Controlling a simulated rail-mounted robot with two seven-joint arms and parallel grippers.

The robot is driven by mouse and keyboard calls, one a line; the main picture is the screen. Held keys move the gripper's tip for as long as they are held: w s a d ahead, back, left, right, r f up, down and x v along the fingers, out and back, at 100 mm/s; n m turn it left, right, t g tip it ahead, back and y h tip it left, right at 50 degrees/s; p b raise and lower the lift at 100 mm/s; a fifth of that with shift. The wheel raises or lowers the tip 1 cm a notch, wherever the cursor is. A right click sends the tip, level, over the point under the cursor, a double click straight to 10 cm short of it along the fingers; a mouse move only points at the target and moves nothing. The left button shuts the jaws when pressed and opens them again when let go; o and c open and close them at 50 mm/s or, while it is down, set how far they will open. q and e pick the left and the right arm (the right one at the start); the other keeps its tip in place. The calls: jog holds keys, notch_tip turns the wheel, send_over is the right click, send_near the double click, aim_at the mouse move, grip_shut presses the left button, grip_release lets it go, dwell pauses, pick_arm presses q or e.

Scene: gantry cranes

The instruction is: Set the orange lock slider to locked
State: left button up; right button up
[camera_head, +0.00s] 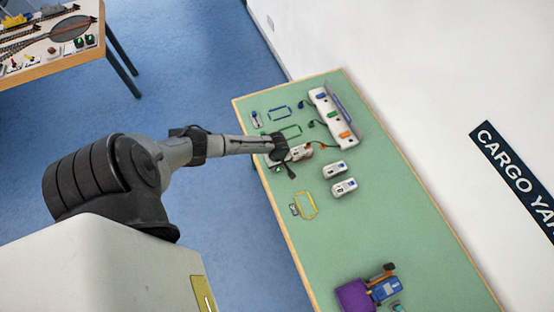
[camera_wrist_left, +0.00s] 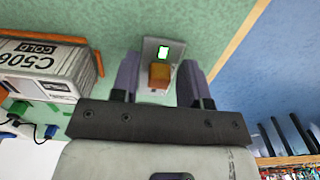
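The orange lock slider (camera_wrist_left: 159,76) shows in the left wrist view as a small orange block on a grey plate (camera_wrist_left: 150,50). A lit green and white symbol shows on the plate beyond it. My left gripper (camera_wrist_left: 157,80) is open, with one finger on each side of the orange block. I cannot tell whether the fingers touch it. In the head view my left gripper (camera_head: 287,164) is low over the green table and hides the slider. My right gripper is not in view.
On the green table (camera_head: 400,225) are a rack with coloured plugs (camera_head: 326,112), two white containers (camera_head: 335,169) (camera_head: 343,188), a yellow outline (camera_head: 315,206) and a purple and blue vehicle (camera_head: 355,295).

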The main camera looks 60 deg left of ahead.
pick_arm(q)
jog(key=shift+o, duration=0.6)
jog(key=shift+s+a, duration=0.1)
jog(key=shift+a, duration=0.05)
jog(key=shift+r, duration=0.1)
notch_tip(320, 180, up, 14)
jog(key=p, duration=0.2)
jog(key=shift+p, duration=0.4)
